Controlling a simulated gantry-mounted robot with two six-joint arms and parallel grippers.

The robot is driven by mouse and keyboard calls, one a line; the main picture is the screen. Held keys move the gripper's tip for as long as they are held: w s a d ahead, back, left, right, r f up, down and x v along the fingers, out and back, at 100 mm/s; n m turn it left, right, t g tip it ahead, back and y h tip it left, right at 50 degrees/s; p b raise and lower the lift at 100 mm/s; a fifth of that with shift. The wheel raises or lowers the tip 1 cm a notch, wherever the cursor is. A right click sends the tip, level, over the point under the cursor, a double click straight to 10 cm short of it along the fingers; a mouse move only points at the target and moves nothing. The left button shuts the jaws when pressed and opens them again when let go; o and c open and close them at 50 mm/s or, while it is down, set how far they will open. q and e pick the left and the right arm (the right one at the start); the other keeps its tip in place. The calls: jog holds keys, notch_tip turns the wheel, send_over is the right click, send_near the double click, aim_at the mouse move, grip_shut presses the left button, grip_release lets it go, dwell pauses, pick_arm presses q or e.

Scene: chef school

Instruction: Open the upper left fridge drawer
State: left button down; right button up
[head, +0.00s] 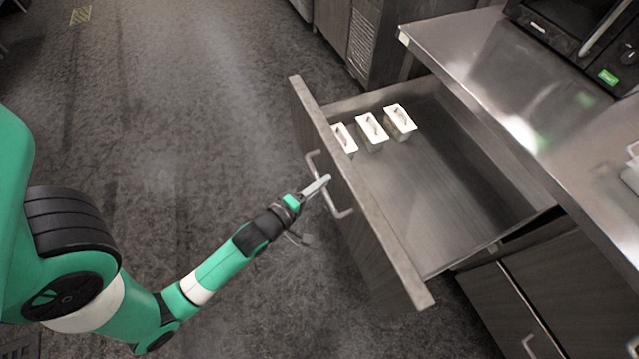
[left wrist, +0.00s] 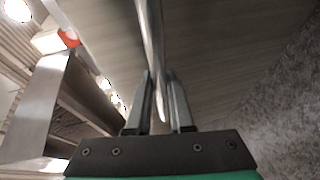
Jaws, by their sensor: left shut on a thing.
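The upper left fridge drawer (head: 450,190) is pulled far out from under the steel counter in the head view, with its inside showing. Its front panel (head: 362,195) has a metal bar handle (head: 341,212) on the outer side. My left gripper (head: 319,186) is at the handle and shut on it. In the left wrist view the two fingers (left wrist: 163,100) stand on either side of the handle bar (left wrist: 153,45). My right gripper is in neither view.
Three small white containers (head: 372,130) stand in the drawer's far end. The steel counter (head: 480,60) overhangs the drawer, with a black appliance (head: 580,40) on it. Another drawer front (head: 500,305) is below. The floor (head: 190,120) at left is clear.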

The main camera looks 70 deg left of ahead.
pick_arm(q)
jog(key=shift+w, duration=0.1)
jog(key=c, duration=0.8)
grip_release()
jog(key=shift+s+d+r, duration=0.15)
jog(key=shift+s+d, duration=0.05)
jog(key=shift+s, duration=0.2)
jog(key=b+v, duration=0.3)
jog(key=v, duration=0.7)
jog(key=shift+s, duration=0.35)
jog(key=shift+d, duration=0.1)
